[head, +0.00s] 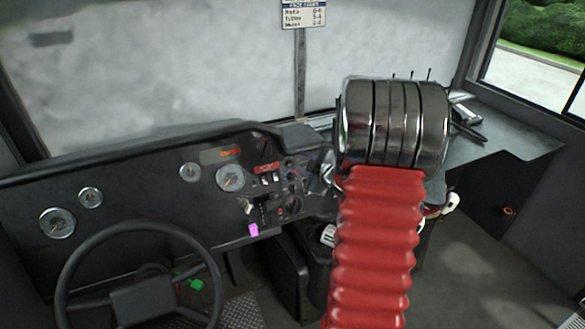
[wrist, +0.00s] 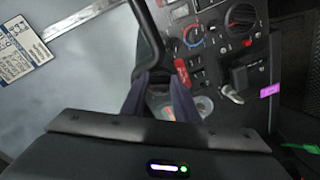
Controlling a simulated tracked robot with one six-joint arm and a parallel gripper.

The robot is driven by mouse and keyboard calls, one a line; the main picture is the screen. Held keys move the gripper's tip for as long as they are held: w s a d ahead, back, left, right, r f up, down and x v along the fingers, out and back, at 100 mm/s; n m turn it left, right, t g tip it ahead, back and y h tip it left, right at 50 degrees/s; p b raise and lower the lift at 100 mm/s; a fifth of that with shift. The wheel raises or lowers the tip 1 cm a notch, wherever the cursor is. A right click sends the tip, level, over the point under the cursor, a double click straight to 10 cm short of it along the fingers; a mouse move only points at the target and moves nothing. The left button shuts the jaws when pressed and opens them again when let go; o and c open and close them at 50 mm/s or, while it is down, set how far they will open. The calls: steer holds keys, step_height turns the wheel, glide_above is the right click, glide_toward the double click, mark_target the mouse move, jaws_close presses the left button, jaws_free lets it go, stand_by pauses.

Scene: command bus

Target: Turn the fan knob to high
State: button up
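The dashboard panel (head: 262,195) carries several controls, and no label that I can read names the fan knob. In the wrist view, a round knob with a red and blue ring (wrist: 193,36) and a larger black round knob (wrist: 241,18) sit at the top. Either could be the fan knob; I cannot tell which way it points. In the head view a dark round knob (head: 293,205) shows low on the panel. My gripper (wrist: 158,84) has its two dark fingers apart with nothing held between them, left of and below the knobs in the wrist view.
A red tag (wrist: 181,72), switches and a pink block (wrist: 269,90) are on the panel near the knobs. A dark curved bar (wrist: 148,35) rises close to my fingers. The steering wheel (head: 140,285) is at the lower left, and the windshield (head: 150,75) is behind.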

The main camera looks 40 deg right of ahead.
mark_target(291, 166)
steer(key=s+d+f+n+t+y, duration=0.1)
steer(key=s+d+f+n+y, duration=0.1)
steer(key=f, duration=0.4)
steer(key=shift+s+d+f+t, duration=0.35)
steer(key=shift+s+d, duration=0.35)
steer(key=shift+s, duration=0.3)
steer(key=shift+w, duration=0.15)
steer(key=x, duration=1.3)
steer(key=shift+w+a, duration=0.1)
steer(key=shift+w, duration=0.2)
steer(key=shift+c, duration=0.2)
jaws_close()
steer(key=shift+a, duration=0.15)
